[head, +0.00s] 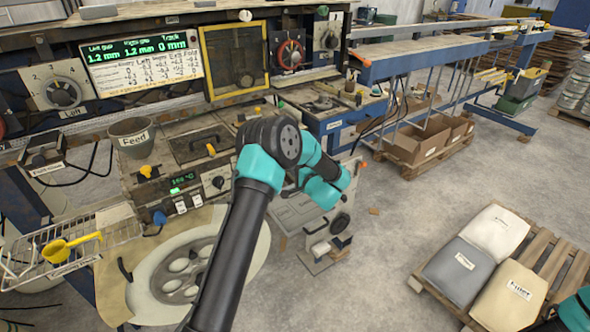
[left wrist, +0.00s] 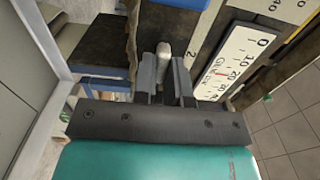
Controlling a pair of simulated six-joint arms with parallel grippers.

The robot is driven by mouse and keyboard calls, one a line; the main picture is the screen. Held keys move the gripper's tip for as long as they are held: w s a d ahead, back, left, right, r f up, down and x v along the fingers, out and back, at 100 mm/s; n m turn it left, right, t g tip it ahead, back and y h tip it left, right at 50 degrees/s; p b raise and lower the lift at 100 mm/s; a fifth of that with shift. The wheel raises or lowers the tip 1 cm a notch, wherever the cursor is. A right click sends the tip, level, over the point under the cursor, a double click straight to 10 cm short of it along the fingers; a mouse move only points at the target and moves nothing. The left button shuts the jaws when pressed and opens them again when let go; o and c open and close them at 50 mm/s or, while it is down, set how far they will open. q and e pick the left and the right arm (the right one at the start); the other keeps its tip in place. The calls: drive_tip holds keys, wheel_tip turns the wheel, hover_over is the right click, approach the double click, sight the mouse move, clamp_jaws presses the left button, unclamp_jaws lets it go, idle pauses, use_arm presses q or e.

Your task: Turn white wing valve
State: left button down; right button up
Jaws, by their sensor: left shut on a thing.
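The white wing valve (left wrist: 164,50) shows in the left wrist view as a small pale, rounded handle. My left gripper (left wrist: 165,75) is shut on it, with one dark finger on each side. The fingers cover its lower part. In the head view my left arm reaches up from the bottom middle and bends to the right beside the machine. Its fingers and the valve cannot be made out there. My right gripper is not in view; only a teal piece of that arm shows at the bottom right corner.
A white scale plate (left wrist: 240,62) stands right of the fingers in the left wrist view. In the head view, a round pale disc (head: 250,245) lies below my left arm. A pallet with several sacks (head: 497,231) stands at right. Grey floor between is mostly clear.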

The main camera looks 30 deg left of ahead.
use_arm(q)
drive_tip(key=c, duration=1.2)
unclamp_jaws()
drive_tip(key=shift+o, duration=0.2)
drive_tip(key=shift+d, duration=0.15)
drive_tip(key=v, duration=1.7)
drive_tip(key=shift+s, duration=0.15)
